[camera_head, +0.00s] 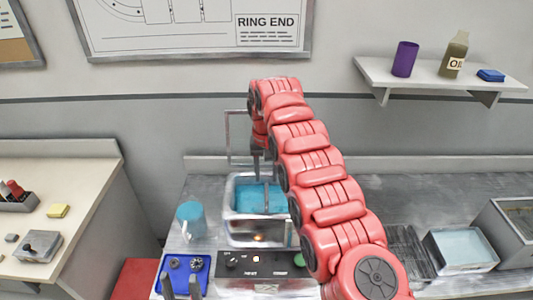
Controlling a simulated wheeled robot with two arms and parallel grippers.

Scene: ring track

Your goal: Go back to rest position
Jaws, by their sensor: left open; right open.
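My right arm, red and segmented, reaches up from the lower right and bends over at the top. My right gripper (257,172) points down at the back of a metal tank (232,232) of blue liquid (252,198). It holds nothing that I can see; its fingers are small and partly hidden by the arm. My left gripper (181,285) shows only as two grey fingertips at the bottom edge, apart and empty, in front of a blue tray (205,263) with small dark round parts.
On the right are a pale blue-topped tray (462,247) and a grey bin (507,232). A side table (75,195) stands left. A wall shelf (430,76) hangs right.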

